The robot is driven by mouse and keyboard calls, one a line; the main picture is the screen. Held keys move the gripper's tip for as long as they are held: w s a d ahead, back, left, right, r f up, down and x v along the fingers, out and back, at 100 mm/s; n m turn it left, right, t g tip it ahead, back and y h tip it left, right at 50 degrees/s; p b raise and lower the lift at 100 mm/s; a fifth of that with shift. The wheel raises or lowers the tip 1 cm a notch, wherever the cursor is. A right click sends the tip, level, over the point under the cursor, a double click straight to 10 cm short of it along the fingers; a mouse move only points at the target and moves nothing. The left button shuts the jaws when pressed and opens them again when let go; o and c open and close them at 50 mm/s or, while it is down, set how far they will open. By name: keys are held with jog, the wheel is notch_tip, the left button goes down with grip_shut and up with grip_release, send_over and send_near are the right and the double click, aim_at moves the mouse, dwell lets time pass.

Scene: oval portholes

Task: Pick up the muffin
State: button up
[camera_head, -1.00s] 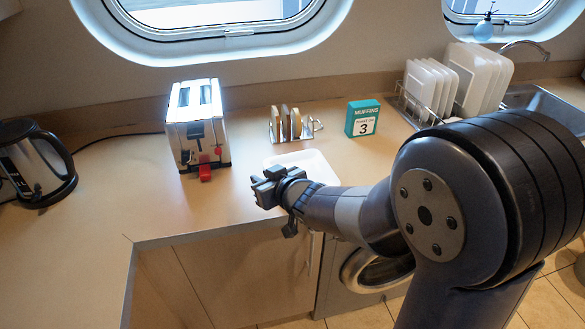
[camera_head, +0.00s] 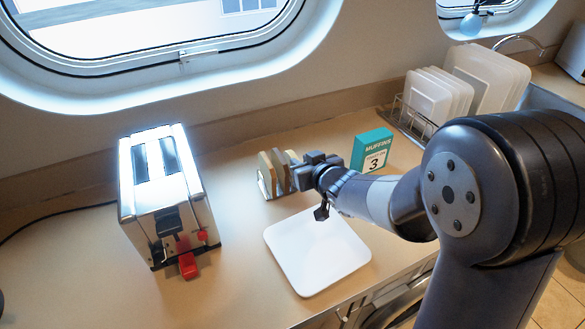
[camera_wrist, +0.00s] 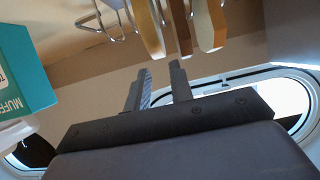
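A wire rack (camera_head: 264,186) on the counter holds several upright flat bread slices (camera_head: 279,171). I cannot tell for certain which is the muffin. In the wrist view, the slices (camera_wrist: 209,24) hang down from the top of the picture, with the wire rack (camera_wrist: 113,20) beside them. My gripper (camera_head: 304,168) is at the right end of the rack in the head view. In the wrist view my gripper (camera_wrist: 161,68) is open, its two fingers apart and pointing at the near edges of the slices. No slice is clearly between the fingers.
A teal muffin box (camera_head: 371,151) stands right of the rack. A white square plate (camera_head: 317,255) lies in front. A chrome toaster (camera_head: 166,205) with red levers stands left. White dishes (camera_head: 440,92) stand in a drying rack at the back right.

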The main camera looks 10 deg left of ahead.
aim_at(292, 154)
jog(key=shift+p+x, duration=0.6)
jog(key=shift+x, duration=3.05)
jog(key=shift+d+f, duration=0.1)
jog(key=shift+f, duration=0.05)
jog(key=shift+s, duration=0.1)
jog(key=shift+c, duration=0.2)
grip_shut()
